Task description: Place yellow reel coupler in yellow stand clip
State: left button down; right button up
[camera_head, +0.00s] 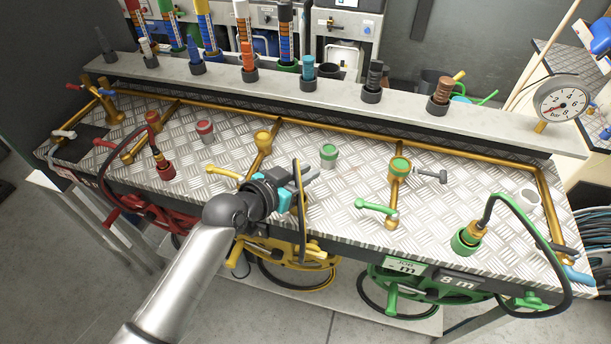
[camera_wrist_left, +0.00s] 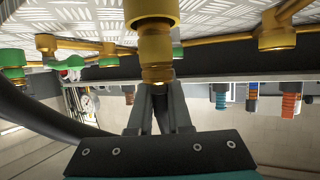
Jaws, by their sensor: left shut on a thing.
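My left gripper (camera_head: 309,175) reaches in over the middle of the checker-plate bench, above the yellow reel (camera_head: 288,252). In the left wrist view its fingers (camera_wrist_left: 158,95) are shut on the brass end of the yellow reel coupler (camera_wrist_left: 153,45). The coupler's wide yellow body reaches the top edge of that view. In the head view the coupler cannot be told apart from the gripper, and a dark hose loop hangs beside the fingers. I cannot make out the yellow stand clip; the arm may hide it. My right gripper is not in view.
A green-topped cup (camera_head: 328,155) stands just right of my gripper, and a red-topped cup (camera_head: 205,130) stands farther left. The red coupler (camera_head: 165,168) and green coupler (camera_head: 465,241) stand near the front edge. Brass pipes cross the bench. A raised shelf (camera_head: 330,86) holds several nozzles.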

pick_arm(q)
jog(key=shift+f, duration=0.15)
jog(key=shift+f, duration=0.15)
jog(key=c, duration=0.8)
grip_release()
jog(key=shift+c, duration=0.2)
jog(key=shift+s+a+r, duration=0.1)
jog(key=shift+r, duration=0.15)
jog(key=p+v, duration=0.1)
jog(key=v, duration=1)
jog(key=shift+s+a, duration=0.2)
jog(key=shift+s, duration=0.05)
jog(key=shift+r, duration=0.1)
